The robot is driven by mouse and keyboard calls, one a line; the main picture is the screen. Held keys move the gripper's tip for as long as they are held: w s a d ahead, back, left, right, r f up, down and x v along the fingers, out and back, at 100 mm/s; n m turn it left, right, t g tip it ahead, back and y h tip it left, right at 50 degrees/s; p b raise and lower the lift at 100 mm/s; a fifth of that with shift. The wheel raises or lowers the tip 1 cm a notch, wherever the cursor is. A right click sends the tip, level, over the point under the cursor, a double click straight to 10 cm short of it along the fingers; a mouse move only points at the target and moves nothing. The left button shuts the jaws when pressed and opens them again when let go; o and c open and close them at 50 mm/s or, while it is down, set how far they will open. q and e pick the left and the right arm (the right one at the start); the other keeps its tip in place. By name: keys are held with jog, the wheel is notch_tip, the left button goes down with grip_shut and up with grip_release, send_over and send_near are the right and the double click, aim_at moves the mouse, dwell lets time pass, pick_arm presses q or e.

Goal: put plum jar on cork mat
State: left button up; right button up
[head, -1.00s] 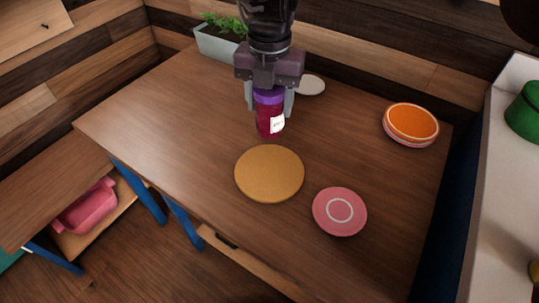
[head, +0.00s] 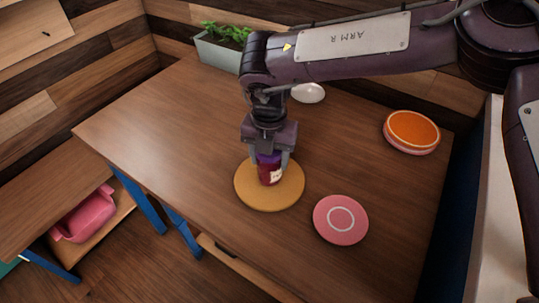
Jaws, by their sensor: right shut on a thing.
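The plum jar (head: 269,174) is dark red-purple with a purple lid and a white label. It is upright over the middle of the round tan cork mat (head: 258,202) on the wooden table. I cannot tell whether its base touches the mat. My right gripper (head: 270,160) points down from above and is shut on the jar, with one finger on each side. The gripper hides part of the lid. My left gripper is not in view.
A pink plate with a white ring (head: 341,220) lies right of the mat, near the front edge. A stack with an orange plate (head: 411,131) is at the right. A white dish (head: 308,92) and a planter (head: 218,51) are at the back. The table's left side (head: 150,125) is clear.

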jog(key=o, duration=1.2)
jog(key=shift+f, duration=0.1)
notch_tip(320, 180, up, 12)
jog(key=shift+r, duration=0.2)
